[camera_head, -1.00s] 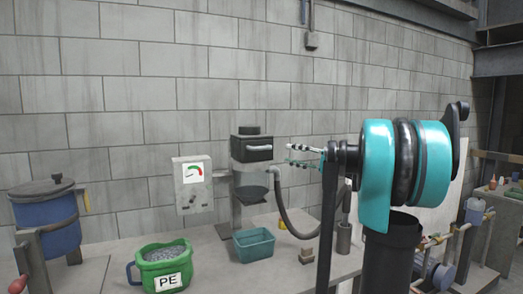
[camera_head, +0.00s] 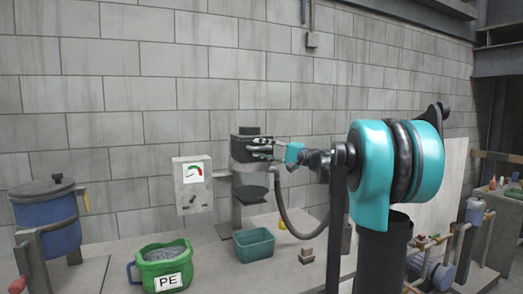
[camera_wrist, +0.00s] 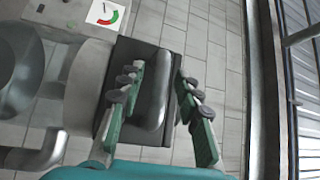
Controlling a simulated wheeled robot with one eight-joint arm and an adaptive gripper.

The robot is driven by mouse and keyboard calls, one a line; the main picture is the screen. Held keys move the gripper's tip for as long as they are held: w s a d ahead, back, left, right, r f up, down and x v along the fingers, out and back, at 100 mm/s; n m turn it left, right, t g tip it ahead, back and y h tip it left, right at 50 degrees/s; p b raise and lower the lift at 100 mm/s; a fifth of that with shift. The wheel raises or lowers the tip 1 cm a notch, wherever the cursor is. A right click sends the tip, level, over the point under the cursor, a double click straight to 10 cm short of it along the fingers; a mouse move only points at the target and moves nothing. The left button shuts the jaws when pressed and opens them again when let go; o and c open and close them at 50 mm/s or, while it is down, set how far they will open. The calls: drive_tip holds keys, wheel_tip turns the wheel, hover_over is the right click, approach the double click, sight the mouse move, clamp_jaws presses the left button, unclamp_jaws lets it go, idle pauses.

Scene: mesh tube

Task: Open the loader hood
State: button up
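The loader hood (camera_head: 240,147) is a black box with a short round cap on top, on the loader against the block wall. In the wrist view the hood (camera_wrist: 133,54) fills the middle, with a rounded dark grey handle (camera_wrist: 156,92) on its face. The hood looks closed. My gripper (camera_head: 258,149) is in front of the hood's face and partly hides it. In the wrist view my gripper's green fingers (camera_wrist: 159,72) are open, one on each side of the handle. I cannot tell whether they touch it.
A grey gauge box (camera_head: 192,186) stands left of the loader. A hose (camera_head: 287,217) curves down to its right. A teal bin (camera_head: 254,244), a green PE bucket (camera_head: 162,265) of pellets and a blue drum (camera_head: 47,218) stand below and left.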

drive_tip(key=shift+c, duration=0.2)
clamp_jaws()
